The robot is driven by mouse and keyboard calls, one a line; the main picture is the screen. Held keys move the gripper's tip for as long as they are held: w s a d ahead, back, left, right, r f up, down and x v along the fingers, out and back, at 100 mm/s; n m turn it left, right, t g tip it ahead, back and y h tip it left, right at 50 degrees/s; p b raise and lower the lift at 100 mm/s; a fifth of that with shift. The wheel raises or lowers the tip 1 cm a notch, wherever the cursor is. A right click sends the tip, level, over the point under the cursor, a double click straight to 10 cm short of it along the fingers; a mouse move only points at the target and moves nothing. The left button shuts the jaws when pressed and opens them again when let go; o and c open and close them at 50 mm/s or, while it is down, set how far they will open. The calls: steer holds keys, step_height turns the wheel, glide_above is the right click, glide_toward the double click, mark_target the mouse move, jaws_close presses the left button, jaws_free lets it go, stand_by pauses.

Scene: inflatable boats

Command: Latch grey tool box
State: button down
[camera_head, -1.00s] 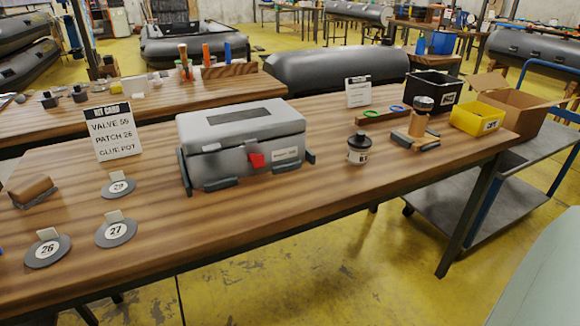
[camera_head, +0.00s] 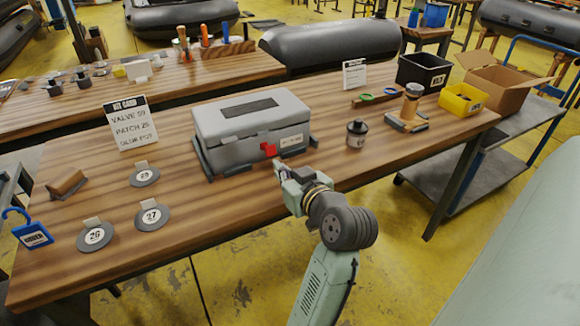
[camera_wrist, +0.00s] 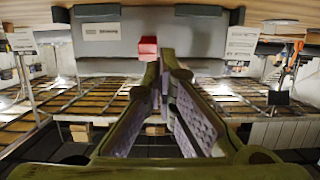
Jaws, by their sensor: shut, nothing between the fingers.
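The grey tool box (camera_head: 235,140) sits on the wooden table with its lid down. Its red latch (camera_head: 268,149) is on the front face, beside a white label; whether it is fastened I cannot tell. My gripper (camera_head: 279,166) is at the front of the box, just below the latch. In the wrist view the box front (camera_wrist: 185,45) fills the top, and the red latch (camera_wrist: 148,48) is just left of the tips of my gripper (camera_wrist: 160,62). The fingers are closed together and empty. Whether they touch the latch I cannot tell.
Dark holders flank the box on the table (camera_head: 225,222). A small dark-capped bottle (camera_head: 357,134) stands to its right. A kit card (camera_head: 130,122) and several numbered round patches (camera_head: 152,216) are to its left. A yellow bin (camera_head: 462,100) is at the right end.

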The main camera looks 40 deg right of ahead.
mark_target(268, 150)
steer(key=w+d+f+b, duration=0.1)
steer(key=w+f+b, duration=0.1)
steer(key=f, duration=0.1)
steer(key=w+d+f+b, duration=0.1)
steer(key=b, duration=0.1)
steer(key=shift+w+d+f, duration=0.3)
steer(key=shift+w+f, duration=0.05)
steer(key=shift+f, duration=0.05)
steer(key=shift+w+d+r+p, duration=0.15)
steer(key=shift+w+r+p, duration=0.2)
steer(key=shift+w, duration=0.2)
steer(key=shift+w+d, duration=0.3)
steer(key=shift+w, duration=0.65)
steer(key=shift+w+a, duration=0.1)
steer(key=shift+a, duration=0.05)
